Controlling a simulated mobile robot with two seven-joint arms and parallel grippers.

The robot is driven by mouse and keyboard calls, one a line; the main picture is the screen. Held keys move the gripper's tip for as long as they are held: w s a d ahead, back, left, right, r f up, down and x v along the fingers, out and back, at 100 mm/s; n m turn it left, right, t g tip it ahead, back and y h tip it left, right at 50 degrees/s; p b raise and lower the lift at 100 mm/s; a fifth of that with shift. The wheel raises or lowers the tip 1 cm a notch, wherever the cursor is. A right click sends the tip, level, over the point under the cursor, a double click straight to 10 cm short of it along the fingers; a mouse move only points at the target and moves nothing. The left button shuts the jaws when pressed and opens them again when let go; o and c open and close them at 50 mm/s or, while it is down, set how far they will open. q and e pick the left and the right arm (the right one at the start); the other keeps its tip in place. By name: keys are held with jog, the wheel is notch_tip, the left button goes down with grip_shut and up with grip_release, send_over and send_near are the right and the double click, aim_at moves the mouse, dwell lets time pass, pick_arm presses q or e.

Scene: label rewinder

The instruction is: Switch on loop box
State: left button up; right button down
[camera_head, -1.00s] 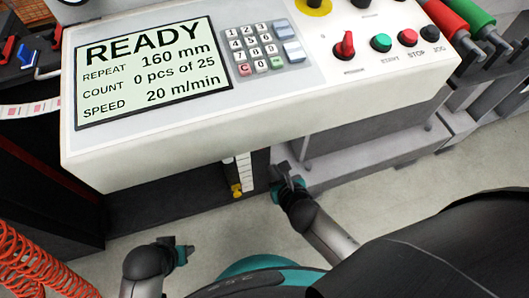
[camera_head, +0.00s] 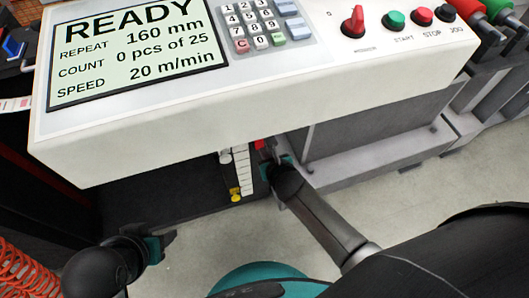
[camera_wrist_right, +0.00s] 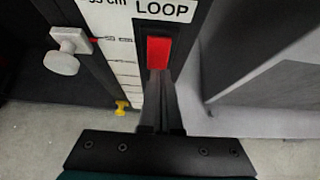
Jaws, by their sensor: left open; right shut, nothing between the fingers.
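The loop box is a dark upright housing marked LOOP (camera_wrist_right: 165,10), with a white scale strip (camera_head: 243,172) in the head view. A red switch (camera_wrist_right: 159,52) sits on its front below the word, and a bit of red also shows in the head view (camera_head: 260,145). My right gripper (camera_wrist_right: 159,72) is shut and empty, its fingertips at the lower edge of the switch. I cannot tell whether they touch it. My left gripper (camera_head: 170,237) is open and empty, low at the left, away from the loop box.
A white control panel (camera_head: 250,80) overhangs the loop box, its display reading READY. A pale knob (camera_wrist_right: 65,55) and a yellow pointer (camera_wrist_right: 121,107) sit beside the scale. A grey machine base (camera_head: 375,155) stands to the right. Bare floor (camera_head: 215,240) lies between my arms.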

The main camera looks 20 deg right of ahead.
pick_arm(q)
jog(key=shift+w+d+r, duration=0.15)
jog(key=shift+r, duration=0.1)
pick_arm(e)
jog(key=shift+w, duration=0.35)
jog(key=shift+w, duration=0.1)
pick_arm(q)
jog(key=shift+s+a, duration=0.2)
pick_arm(e)
jog(key=shift+w+f, duration=0.1)
jog(key=shift+f, duration=0.05)
pick_arm(q)
jog(key=shift+r, duration=0.1)
